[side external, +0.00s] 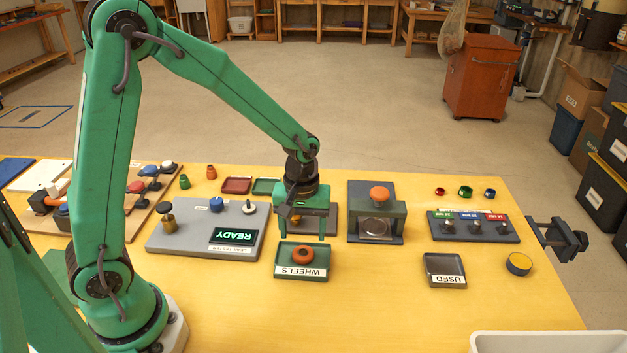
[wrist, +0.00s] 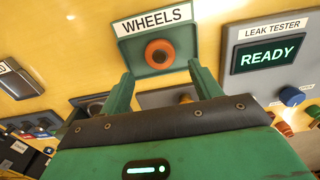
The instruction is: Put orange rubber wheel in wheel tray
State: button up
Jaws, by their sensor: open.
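The orange rubber wheel (side external: 303,255) lies flat inside the green wheel tray (side external: 322,256), which carries a WHEELS label on its near side. In the wrist view the wheel (wrist: 160,53) sits near the middle of the tray (wrist: 189,48), with a dark hub hole showing. My gripper (side external: 307,234) is open and empty, with its fingers pointing down just behind the tray in the side view. In the wrist view my gripper's two fingers (wrist: 164,80) are spread apart, and the wheel shows beyond them, clear of both.
The READY leak tester (side external: 200,229) stands left of the tray. A grey-green press-like station (side external: 377,225) with an orange knob stands to its right. A USED tray (side external: 445,270) and a yellow-topped round object (side external: 519,263) lie further right. The table in front of the wheel tray is clear.

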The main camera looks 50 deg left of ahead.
aim_at(302, 252)
notch_tip(302, 252, up, 7)
jog(key=shift+f, duration=0.2)
dwell(0.6)
jog(key=s+a+r+m+t, duration=0.2)
jog(key=s+r+m+t, duration=0.3)
jog(key=s+r+m, duration=0.4)
jog(key=shift+s+a+r+t, duration=0.3)
jog(key=shift+s+r, duration=1)
jog(key=shift+s, duration=1.4)
